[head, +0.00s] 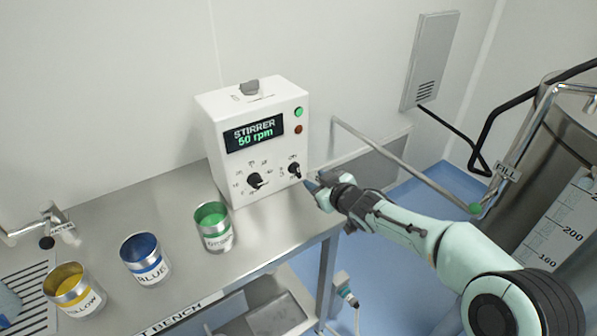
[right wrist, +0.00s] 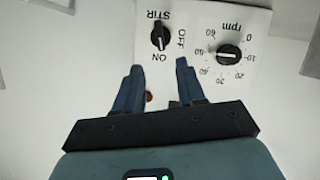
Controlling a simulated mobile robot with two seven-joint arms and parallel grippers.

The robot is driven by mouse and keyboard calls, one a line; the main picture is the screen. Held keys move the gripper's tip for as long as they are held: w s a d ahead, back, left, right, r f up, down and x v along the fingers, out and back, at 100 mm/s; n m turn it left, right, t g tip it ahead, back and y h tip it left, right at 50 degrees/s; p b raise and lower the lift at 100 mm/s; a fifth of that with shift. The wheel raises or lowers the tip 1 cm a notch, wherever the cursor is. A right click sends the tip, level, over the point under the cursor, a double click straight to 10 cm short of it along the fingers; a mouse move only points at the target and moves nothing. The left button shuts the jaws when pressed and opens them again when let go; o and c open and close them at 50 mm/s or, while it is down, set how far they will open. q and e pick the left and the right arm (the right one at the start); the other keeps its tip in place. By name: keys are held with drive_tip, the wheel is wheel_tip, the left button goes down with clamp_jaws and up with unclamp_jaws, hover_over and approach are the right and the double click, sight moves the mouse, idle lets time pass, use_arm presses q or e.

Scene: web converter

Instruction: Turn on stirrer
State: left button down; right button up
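The white stirrer control box (head: 217,165) stands on the steel bench; its display (head: 254,134) reads "STIRRER 50 rpm". The green lamp (head: 299,112) looks bright, the red one (head: 298,129) dull. The black STIR knob (head: 295,171) is at the right of the front panel. In the right wrist view the STIR knob (right wrist: 160,37) stands in line with the ON label, with OFF to its side. My right gripper (head: 309,184) is just in front of this knob. In the wrist view its fingers (right wrist: 158,67) are apart and empty, short of the knob. My left gripper is not in view.
The rpm knob (head: 255,181) is left of the STIR knob. Green (head: 217,240), blue (head: 150,272) and yellow (head: 80,303) cans stand along the bench (head: 180,205). A steel tank (head: 540,130) and fill pipe (head: 400,168) are at the right.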

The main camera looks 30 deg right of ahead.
sight(299, 171)
drive_tip(key=x, duration=1.1)
drive_tip(key=shift+f, duration=0.15)
drive_tip(key=shift+s, duration=0.1)
clamp_jaws()
